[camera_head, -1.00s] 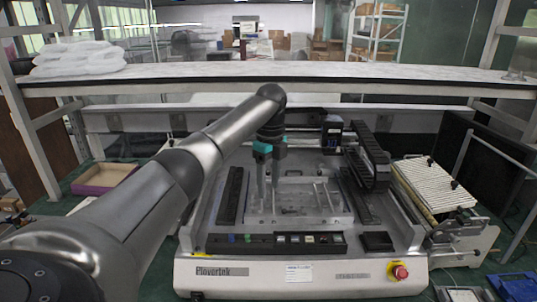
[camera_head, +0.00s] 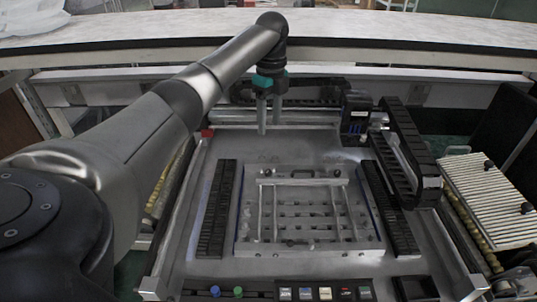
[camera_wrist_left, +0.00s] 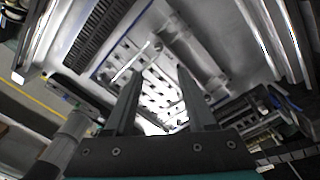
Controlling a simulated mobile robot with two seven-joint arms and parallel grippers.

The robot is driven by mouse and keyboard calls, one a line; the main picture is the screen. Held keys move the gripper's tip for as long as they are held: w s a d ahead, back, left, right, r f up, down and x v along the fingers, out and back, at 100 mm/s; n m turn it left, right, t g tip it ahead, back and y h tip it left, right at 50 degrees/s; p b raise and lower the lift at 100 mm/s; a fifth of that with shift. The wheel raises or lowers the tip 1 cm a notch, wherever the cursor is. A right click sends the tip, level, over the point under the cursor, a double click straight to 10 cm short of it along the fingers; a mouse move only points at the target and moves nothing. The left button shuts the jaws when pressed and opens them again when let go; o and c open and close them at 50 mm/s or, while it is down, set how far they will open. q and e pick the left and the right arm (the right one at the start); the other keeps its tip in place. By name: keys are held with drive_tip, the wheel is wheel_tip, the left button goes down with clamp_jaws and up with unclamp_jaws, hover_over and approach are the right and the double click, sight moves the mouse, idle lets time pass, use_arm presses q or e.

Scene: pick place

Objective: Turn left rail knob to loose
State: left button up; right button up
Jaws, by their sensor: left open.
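The machine's slotted plate (camera_head: 375,246) carries a frame of thin rails. A left rail (camera_head: 260,212) runs front to back on it, and a small dark knob (camera_head: 268,173) sits at its far end. A similar knob (camera_head: 337,173) is at the far right corner. My left gripper (camera_head: 270,128) points down in the head view, just beyond the plate's far edge in the picture, apart from the knobs. Its two fingers are spread and empty. In the left wrist view the open fingers (camera_wrist_left: 160,73) show in front of the slotted plate, with a small dark knob (camera_wrist_left: 158,46) beyond them. My right gripper is not in view.
Black cable chains (camera_head: 408,145) and a print head (camera_head: 356,115) stand at the far right of the machine. A ribbed white panel (camera_head: 490,205) lies farther right. A button strip (camera_head: 325,291) runs along the front. A shelf edge (camera_head: 400,55) crosses behind my arm.

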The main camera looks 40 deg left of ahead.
sight(268, 171)
use_arm(q)
drive_tip(key=f, duration=1)
drive_tip(key=f+b, duration=0.1)
drive_tip(key=f, duration=0.4)
drive_tip(key=shift+s+d, duration=0.15)
drive_tip(key=shift+s, duration=0.2)
clamp_jaws()
